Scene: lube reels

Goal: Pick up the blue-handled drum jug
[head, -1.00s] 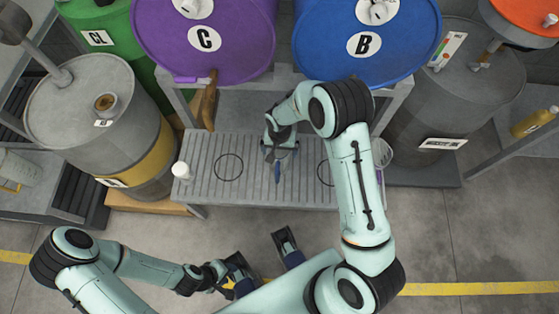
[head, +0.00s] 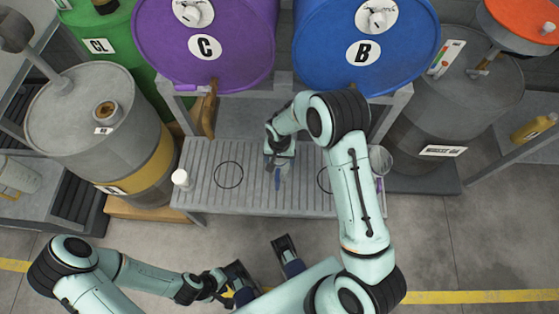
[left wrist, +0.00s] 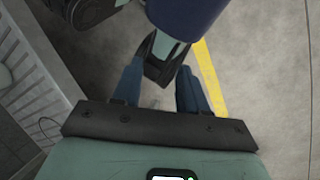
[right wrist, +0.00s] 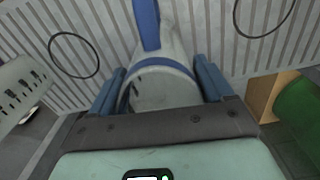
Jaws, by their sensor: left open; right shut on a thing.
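The blue-handled drum jug is a pale grey vessel with a blue band. In the right wrist view its body (right wrist: 160,92) lies between my fingers, with the blue handle (right wrist: 147,22) pointing away. I cannot tell whether the jug touches the bench. My left gripper (head: 262,262) is open and empty in front of the bench, over the floor.
A purple drum C (head: 205,80) and a blue drum B (head: 365,80) lie above the bench. A white bottle (head: 181,178) stands at its left end, a clear container (head: 381,160) at its right. Grey drums flank it. The floor in front is open, with a yellow line.

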